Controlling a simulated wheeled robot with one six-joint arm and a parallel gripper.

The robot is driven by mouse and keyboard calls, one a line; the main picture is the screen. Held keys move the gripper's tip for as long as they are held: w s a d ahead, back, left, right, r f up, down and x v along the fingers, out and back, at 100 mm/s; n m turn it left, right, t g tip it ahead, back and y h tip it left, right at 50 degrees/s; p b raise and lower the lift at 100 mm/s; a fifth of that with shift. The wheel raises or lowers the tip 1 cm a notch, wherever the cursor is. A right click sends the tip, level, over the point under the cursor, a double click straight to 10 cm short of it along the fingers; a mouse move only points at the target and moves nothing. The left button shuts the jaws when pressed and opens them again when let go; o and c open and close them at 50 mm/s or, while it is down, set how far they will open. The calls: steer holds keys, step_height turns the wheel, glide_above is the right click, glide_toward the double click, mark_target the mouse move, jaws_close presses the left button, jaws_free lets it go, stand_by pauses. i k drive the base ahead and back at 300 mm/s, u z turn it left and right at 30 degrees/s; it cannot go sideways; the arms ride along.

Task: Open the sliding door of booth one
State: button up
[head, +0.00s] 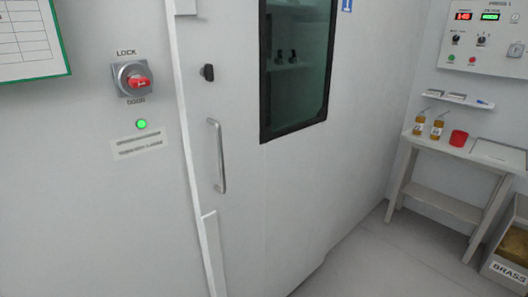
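The door (270,190) is a light grey panel with a dark window (293,75) and part of a blue sign (346,5) at its upper right. The door appears shut against the frame on its left. A vertical metal bar handle (217,156) is near its left edge. A small black knob (207,72) sits above the handle. On the wall to the left is a red rotary switch (136,80) on a grey plate, labelled LOCK above and DOOR below. A green lamp (141,124) is lit under it. My gripper is not in view.
A small side table (436,152) with bottles and a red cup (459,138) stands at the right wall. A control panel (485,38) hangs above it. A bin marked BRASS (508,269) is at the lower right. Grey floor (375,258) before the table is clear.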

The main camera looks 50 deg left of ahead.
mark_target(263, 196)
steer(key=u, duration=0.15)
steer(key=i, duration=0.6)
steer(key=u, duration=0.8)
steer(key=i, duration=0.35)
steer(key=u, duration=0.4)
